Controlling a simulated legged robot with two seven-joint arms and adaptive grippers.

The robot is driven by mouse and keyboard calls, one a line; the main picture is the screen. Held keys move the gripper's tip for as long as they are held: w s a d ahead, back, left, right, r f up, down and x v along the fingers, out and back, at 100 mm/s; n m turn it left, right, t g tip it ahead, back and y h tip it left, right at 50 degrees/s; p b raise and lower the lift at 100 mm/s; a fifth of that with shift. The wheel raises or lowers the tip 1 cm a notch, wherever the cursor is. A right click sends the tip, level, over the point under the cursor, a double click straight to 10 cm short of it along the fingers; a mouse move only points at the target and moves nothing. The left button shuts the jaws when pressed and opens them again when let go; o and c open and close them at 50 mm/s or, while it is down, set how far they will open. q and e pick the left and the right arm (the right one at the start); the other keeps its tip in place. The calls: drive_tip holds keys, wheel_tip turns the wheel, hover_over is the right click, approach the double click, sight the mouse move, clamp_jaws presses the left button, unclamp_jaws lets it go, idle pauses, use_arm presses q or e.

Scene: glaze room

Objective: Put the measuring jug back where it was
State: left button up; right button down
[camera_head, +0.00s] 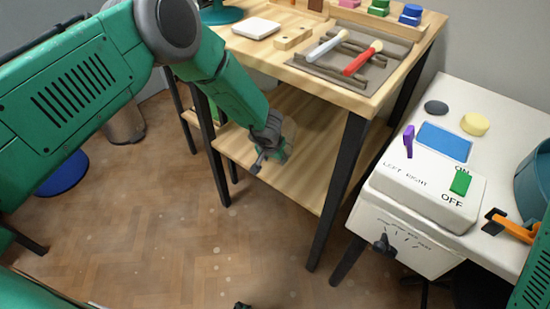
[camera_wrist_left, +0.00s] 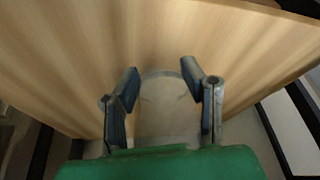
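The measuring jug (camera_wrist_left: 165,108) is a clear, see-through vessel with a rounded rim, seen between my left gripper's fingers in the left wrist view. In the head view only a pale part of it (camera_head: 289,132) shows beside the gripper, at the lower shelf (camera_head: 305,180) of the wooden table. My left gripper (camera_head: 271,158) reaches under the tabletop. Its fingers (camera_wrist_left: 160,72) stand apart, one on each side of the jug; whether they press on it, I cannot tell. The jug's base is hidden. I cannot make out my right gripper.
The tabletop above the shelf holds a white tile (camera_head: 256,28), a grey mat (camera_head: 330,72) with brushes and colored stamps (camera_head: 410,14). Dark table legs (camera_head: 337,190) flank the shelf. A white control cabinet (camera_head: 425,195) stands right. A blue stool seat (camera_head: 63,175) is left. Floor in front is open.

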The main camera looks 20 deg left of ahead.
use_arm(q)
drive_tip(key=shift+d+r, duration=0.35)
drive_tip(key=shift+d, duration=0.05)
drive_tip(key=p+v, duration=0.3)
drive_tip(key=v, duration=0.4)
drive_tip(key=shift+s+r, duration=0.1)
drive_tip(key=shift+s, duration=0.1)
drive_tip(key=s+a+f+m+g+y, duration=0.1)
drive_tip(key=s+a+f, duration=0.25)
drive_tip(key=s, duration=0.55)
drive_tip(key=s+a+f+g+y, duration=0.15)
drive_tip(key=s+a, duration=0.25)
drive_tip(key=s, duration=0.6)
drive_tip(key=s+a+r+g+h, duration=0.1)
drive_tip(key=s+r+h, duration=0.1)
drive_tip(key=s, duration=1.6)
drive_tip(key=shift+s+a+h, duration=0.2)
drive_tip(key=shift+s+h, duration=0.15)
